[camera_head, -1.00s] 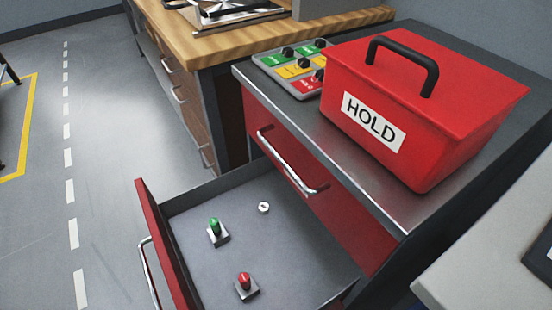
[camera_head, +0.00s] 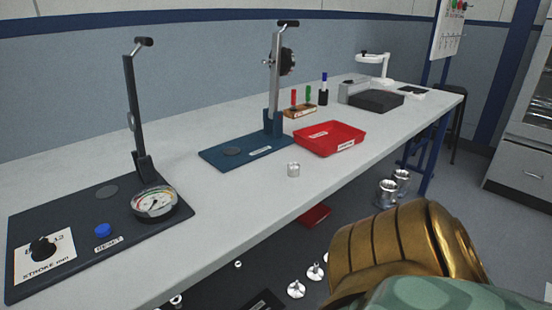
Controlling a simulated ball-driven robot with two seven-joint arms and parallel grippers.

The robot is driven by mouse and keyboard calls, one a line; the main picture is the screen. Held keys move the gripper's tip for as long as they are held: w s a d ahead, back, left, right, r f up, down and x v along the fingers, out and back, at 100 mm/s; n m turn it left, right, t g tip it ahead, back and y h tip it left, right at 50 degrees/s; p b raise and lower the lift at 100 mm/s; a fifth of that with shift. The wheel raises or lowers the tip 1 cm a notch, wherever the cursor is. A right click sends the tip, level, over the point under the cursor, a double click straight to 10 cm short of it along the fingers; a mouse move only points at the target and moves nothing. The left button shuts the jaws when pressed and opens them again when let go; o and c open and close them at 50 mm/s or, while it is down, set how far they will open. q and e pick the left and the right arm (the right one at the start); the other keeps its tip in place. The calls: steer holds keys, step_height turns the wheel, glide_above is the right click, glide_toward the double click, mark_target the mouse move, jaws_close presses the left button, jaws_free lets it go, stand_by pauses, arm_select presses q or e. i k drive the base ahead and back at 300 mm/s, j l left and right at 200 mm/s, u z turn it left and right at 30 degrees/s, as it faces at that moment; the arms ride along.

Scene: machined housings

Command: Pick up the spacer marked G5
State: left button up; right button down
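A small silver ring-shaped part (camera_head: 293,169) stands alone on the light grey bench top, near its front edge. It could be a spacer, but no marking can be read on it. Several small silver parts (camera_head: 296,289) lie lower down, below the bench edge at the bottom of the picture; no G5 mark shows on any. Neither of my grippers is in view. A bronze ribbed piece at the bottom right looks like part of my arm and covers some of the area below the bench.
Two metal cylinders (camera_head: 387,193) stand below the bench. The bench around the ring is clear.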

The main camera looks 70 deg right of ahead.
mark_target(293, 168)
steer(key=l+z, duration=0.1)
steer(key=z, duration=2)
steer(key=i+j+z, duration=0.15)
steer(key=i+j, duration=0.15)
steer(key=i+j+z, duration=0.2)
steer(key=k+l+z, duration=0.25)
steer(key=k+l, duration=0.75)
